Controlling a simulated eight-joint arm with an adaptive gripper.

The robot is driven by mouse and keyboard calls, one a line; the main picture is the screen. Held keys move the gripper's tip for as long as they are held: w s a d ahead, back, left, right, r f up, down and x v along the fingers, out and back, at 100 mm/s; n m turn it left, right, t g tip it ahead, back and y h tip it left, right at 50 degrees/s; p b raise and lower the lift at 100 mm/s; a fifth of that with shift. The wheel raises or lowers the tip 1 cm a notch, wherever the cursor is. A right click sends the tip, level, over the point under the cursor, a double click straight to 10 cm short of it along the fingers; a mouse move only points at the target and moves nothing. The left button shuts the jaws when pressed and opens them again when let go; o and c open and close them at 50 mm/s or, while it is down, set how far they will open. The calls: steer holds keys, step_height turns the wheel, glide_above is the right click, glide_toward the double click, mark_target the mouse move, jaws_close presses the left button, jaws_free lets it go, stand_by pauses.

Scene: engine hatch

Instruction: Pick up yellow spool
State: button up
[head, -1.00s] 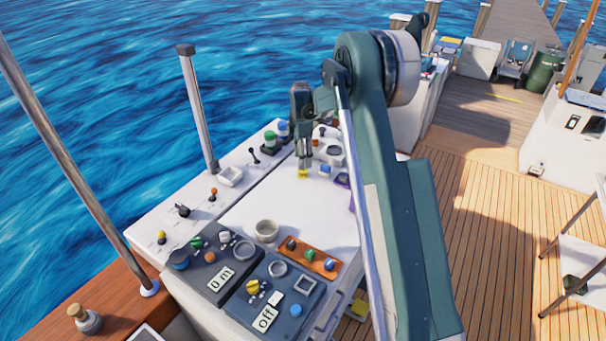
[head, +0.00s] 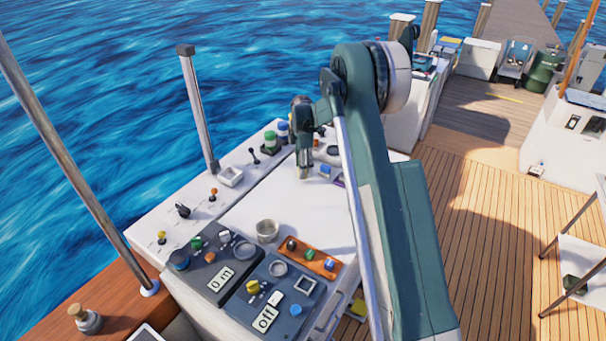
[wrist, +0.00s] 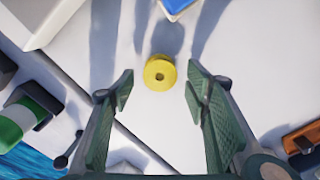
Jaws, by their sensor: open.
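The yellow spool (wrist: 160,73) stands on the white hatch top in the wrist view, with its round end and central hole facing the camera. My gripper (wrist: 159,88) is open, with one finger left of the spool and one right of it. Gaps show on both sides, and neither finger appears to touch it. In the head view my gripper (head: 304,174) points down over the far part of the hatch top (head: 285,210), and the spool is hidden there.
A blue block (wrist: 175,6) lies just beyond the spool. A green-and-white cylinder (wrist: 28,120) stands to the left. An orange tray (head: 307,257), a grey cup (head: 267,230) and dark switch panels (head: 278,298) occupy the near end. The middle of the hatch top is clear.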

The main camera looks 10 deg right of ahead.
steer(key=shift+f, duration=0.95)
steer(key=c, duration=1)
